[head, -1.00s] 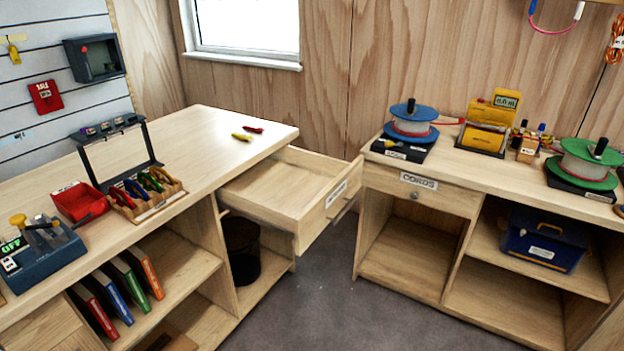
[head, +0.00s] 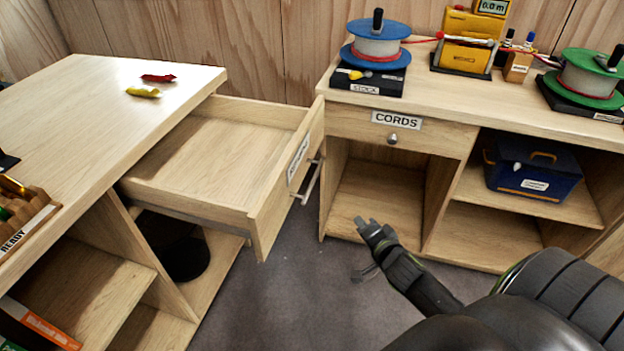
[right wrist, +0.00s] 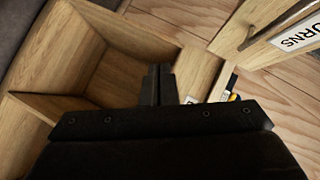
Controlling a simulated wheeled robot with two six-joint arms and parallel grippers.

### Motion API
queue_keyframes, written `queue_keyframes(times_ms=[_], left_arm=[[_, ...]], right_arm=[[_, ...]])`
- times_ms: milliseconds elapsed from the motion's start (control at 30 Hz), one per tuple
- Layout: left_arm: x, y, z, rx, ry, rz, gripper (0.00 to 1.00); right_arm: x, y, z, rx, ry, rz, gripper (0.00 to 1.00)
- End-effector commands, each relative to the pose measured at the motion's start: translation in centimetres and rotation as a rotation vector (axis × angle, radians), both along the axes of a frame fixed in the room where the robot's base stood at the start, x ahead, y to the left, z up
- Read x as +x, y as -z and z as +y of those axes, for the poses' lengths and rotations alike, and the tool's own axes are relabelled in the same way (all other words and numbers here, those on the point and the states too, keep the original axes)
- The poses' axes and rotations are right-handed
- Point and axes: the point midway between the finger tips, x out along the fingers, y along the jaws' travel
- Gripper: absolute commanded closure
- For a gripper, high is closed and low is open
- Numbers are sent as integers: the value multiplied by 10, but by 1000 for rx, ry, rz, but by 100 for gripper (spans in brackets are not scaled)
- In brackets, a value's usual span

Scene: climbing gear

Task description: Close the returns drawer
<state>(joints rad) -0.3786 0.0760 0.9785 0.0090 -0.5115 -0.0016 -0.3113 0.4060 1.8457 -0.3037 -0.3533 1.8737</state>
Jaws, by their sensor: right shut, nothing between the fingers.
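The returns drawer (head: 215,150) stands pulled out from the left bench and looks empty. Its front carries a label and a bar handle (head: 307,184). In the right wrist view the drawer front (right wrist: 268,28) shows at the upper right, with part of its label reading "URNS". My right gripper (head: 367,226) is shut and empty. It is to the right of the drawer handle in the head view, apart from it, in front of the right bench. The gripper's fingers (right wrist: 158,85) also show together in the right wrist view. My left gripper is out of view.
The right bench has a closed CORDS drawer (head: 400,134), a blue box (head: 533,168) on a shelf and cable reels on top. A dark bin (head: 175,245) stands under the open drawer. Grey floor (head: 300,300) lies free between the benches.

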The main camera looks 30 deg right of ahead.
Motion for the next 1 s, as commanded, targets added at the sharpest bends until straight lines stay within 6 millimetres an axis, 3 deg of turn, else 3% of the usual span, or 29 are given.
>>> queue_keyframes(times_ms=[33,200,333,567,1000], left_arm=[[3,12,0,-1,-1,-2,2],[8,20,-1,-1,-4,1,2],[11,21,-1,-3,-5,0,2],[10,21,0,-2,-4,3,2],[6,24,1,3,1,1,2]], right_arm=[[6,-20,7,59,-5,-81,100],[9,-86,30,260,-27,-270,100],[6,-114,41,352,-47,-344,100],[17,-127,44,393,-57,-373,100],[97,-127,38,392,-55,-371,100]])
